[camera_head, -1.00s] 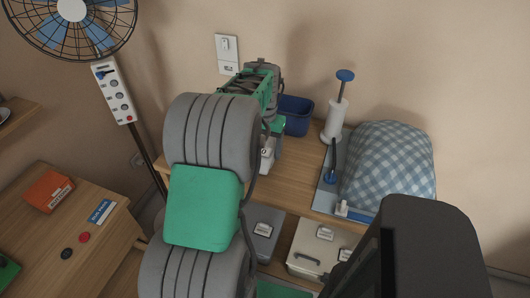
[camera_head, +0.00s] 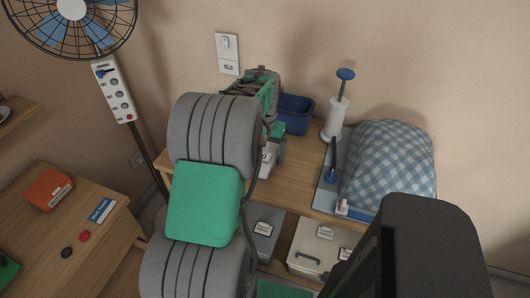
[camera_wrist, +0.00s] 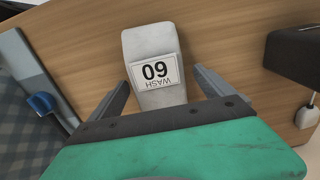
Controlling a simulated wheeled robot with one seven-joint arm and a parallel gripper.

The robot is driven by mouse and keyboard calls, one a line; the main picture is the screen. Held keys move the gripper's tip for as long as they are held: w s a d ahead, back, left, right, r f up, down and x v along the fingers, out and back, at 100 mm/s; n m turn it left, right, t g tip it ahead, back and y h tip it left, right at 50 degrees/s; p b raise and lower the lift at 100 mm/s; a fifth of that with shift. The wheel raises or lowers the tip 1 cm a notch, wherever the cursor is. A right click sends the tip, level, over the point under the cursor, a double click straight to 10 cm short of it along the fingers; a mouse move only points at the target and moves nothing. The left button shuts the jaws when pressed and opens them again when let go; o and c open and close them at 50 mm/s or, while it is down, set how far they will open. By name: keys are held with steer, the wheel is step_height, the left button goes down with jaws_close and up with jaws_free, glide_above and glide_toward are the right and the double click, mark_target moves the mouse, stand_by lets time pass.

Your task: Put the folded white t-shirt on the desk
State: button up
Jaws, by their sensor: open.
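My gripper (camera_wrist: 161,82) is open, with one finger on each side of the bundle's near end in the wrist view. I cannot tell whether the fingers touch it. In the head view my gripper (camera_head: 277,150) is over the wooden top.
A blue bin (camera_head: 296,117), a white pump bottle (camera_head: 336,118) and a blue checked bundle on a tray (camera_head: 388,165) stand on the same top. A fan (camera_head: 72,12) stands behind.

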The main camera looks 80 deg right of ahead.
mark_target(265, 150)
step_height(265, 150, up, 12)
steer(key=w+a+n+t+h, duration=0.1)
steer(key=w+a+n, duration=0.9)
steer(key=w+a, duration=1.3)
steer(key=a+f+n, duration=0.2)
steer(key=a+n, duration=0.2)
steer(key=a, duration=0.8)
steer(key=a+f+n+t+y, duration=0.1)
steer(key=a+n, duration=0.4)
steer(key=a, duration=0.7)
steer(key=shift+w+a+f+t, duration=0.15)
steer(key=shift+a+f+t, duration=0.15)
steer(key=shift+f, duration=0.6)
steer(key=shift+c, duration=0.3)
